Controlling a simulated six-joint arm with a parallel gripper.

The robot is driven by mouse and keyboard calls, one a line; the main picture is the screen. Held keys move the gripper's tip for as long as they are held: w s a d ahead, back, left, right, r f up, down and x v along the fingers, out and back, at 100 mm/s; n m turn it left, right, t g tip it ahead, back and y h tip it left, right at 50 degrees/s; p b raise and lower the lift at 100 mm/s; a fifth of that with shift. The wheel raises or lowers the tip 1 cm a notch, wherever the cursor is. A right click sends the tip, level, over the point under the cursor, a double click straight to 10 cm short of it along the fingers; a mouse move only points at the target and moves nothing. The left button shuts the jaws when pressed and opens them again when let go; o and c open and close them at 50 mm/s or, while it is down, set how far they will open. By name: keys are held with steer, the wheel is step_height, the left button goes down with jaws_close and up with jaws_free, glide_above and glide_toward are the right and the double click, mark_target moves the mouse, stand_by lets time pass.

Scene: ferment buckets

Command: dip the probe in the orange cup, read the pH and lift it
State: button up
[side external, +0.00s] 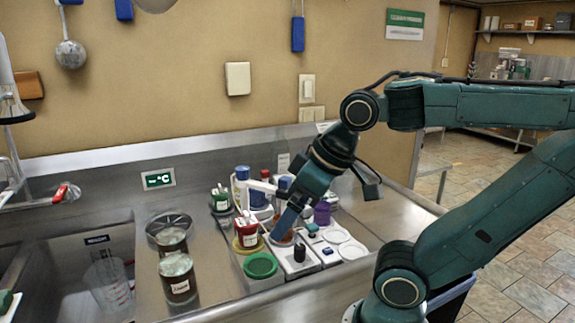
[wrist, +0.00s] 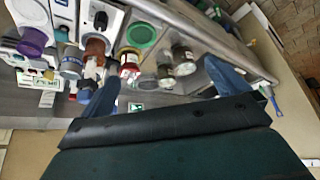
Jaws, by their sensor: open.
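My gripper (side external: 285,226) is open and points down over the orange cup (side external: 284,239), whose rim shows partly behind the finger. In the wrist view my gripper (wrist: 163,72) has its two blue fingers wide apart with nothing held between them. The orange cup (wrist: 96,47) shows there beyond the left finger, among the other cups. A dark upright cylinder (side external: 300,252) stands on a white block in front of the cup; it also shows in the wrist view (wrist: 101,20). I cannot tell whether it is the probe. No pH reading is legible.
A green cup (side external: 260,266), a red-labelled jar (side external: 246,232) and a purple cup (side external: 322,214) stand close around. Blue-capped bottles (side external: 242,174) crowd behind. Brown jars (side external: 178,280) stand left, beside the sink (side external: 95,240).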

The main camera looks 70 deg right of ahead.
steer(key=shift+s+a+f, duration=0.2)
steer(key=shift+s+a, duration=0.05)
steer(key=shift+s, duration=0.2)
steer(key=shift+c, duration=0.7)
steer(key=shift+w+d+r, duration=0.1)
steer(key=shift+r, duration=0.05)
steer(key=c, duration=0.7)
steer(key=shift+w+d+r, duration=0.15)
steer(key=shift+w+r, duration=0.05)
steer(key=shift+r, duration=0.05)
steer(key=c, duration=0.3)
step_height(320, 180, up, 11)
steer(key=m+g, duration=0.2)
steer(key=g, duration=0.4)
glide_above(285, 178)
steer(key=shift+f, duration=0.15)
steer(key=shift+f, duration=0.15)
steer(key=shift+f, duration=6.8)
